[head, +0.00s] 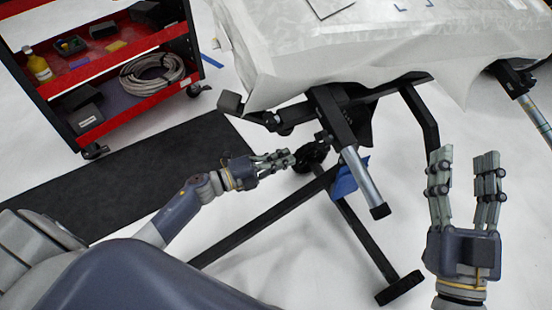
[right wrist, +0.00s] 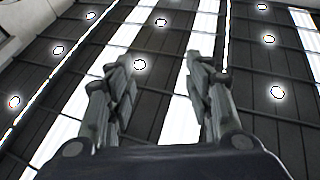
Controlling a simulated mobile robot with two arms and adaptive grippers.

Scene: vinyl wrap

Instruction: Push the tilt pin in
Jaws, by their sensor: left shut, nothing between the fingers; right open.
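The black stand (head: 338,118) holds up the white-wrapped panel (head: 390,55). A small dark fitting (head: 322,137) sticks out from its upright, and a dark round knob (head: 311,156) sits just below it. I cannot tell for sure which of these is the tilt pin. My left gripper (head: 292,158) is shut and empty, with its fingertips beside the knob on its left; I cannot tell whether they touch. My right gripper (head: 464,155) is open and empty, pointing up to the right of the stand. Its fingers also show in the right wrist view (right wrist: 162,65), against the ceiling.
A red and black tool cart (head: 100,60) with a coiled cable (head: 152,71) stands at the upper left. A black mat (head: 120,175) lies on the floor. The stand's legs (head: 265,215) spread below my left gripper. A silver-ended bar (head: 362,180) projects between my grippers.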

